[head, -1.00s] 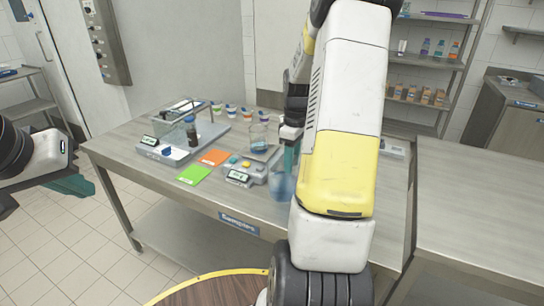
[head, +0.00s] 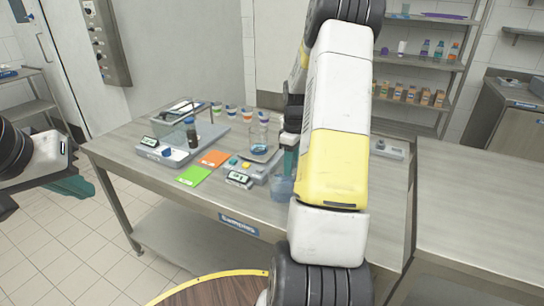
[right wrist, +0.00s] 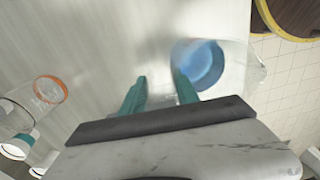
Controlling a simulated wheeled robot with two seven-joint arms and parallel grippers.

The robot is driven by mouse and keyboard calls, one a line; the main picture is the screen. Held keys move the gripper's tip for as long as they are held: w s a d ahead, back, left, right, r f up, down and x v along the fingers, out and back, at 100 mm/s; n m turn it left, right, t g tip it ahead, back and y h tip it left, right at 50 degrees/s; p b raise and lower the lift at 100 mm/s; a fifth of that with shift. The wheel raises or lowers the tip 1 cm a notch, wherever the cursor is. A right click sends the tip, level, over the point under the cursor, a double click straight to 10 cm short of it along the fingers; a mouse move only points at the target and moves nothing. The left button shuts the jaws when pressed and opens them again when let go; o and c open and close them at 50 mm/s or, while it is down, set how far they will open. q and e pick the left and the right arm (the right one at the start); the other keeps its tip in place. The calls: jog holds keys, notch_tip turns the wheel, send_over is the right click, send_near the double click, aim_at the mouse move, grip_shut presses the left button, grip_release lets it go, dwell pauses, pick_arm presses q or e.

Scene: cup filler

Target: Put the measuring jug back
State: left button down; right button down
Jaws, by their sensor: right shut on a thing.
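The clear measuring jug (head: 281,188) with blue contents is near the front edge of the table, partly hidden by my right arm. My right gripper (head: 288,166) is at it and shut on it. In the right wrist view the teal fingers (right wrist: 160,94) stand at the side of the jug (right wrist: 202,64); the gripped part is hard to make out. I cannot tell whether the jug touches the table. My left gripper (head: 72,187) is at the far left, away from the table; its jaw opening is unclear.
Several small cups stand behind. The table's right part (head: 389,182) has bare room.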

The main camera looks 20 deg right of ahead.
jog(key=shift+f, duration=0.15)
jog(key=c, duration=0.9)
grip_release()
jog(key=r, duration=1.2)
jog(key=shift+w+d, duration=0.2)
jog(key=shift+d, duration=0.05)
jog(key=shift+a+r, duration=0.1)
jog(key=shift+r, duration=0.15)
jog(key=s+a+r+m+t, duration=0.2)
jog(key=s+a+r+m, duration=0.1)
jog(key=s+a+r, duration=0.5)
jog(key=s+a+r+m+t, duration=0.2)
jog(key=s+a+r+t, duration=0.15)
jog(key=s+a, duration=0.65)
jog(key=s+a+m+y, duration=0.1)
jog(key=s+a, duration=0.1)
jog(key=s+a+m+t, duration=0.1)
jog(key=s+a, duration=0.1)
jog(key=shift+s+f+y, duration=0.15)
jog(key=shift+f+y, duration=0.15)
jog(key=shift+y, duration=0.1)
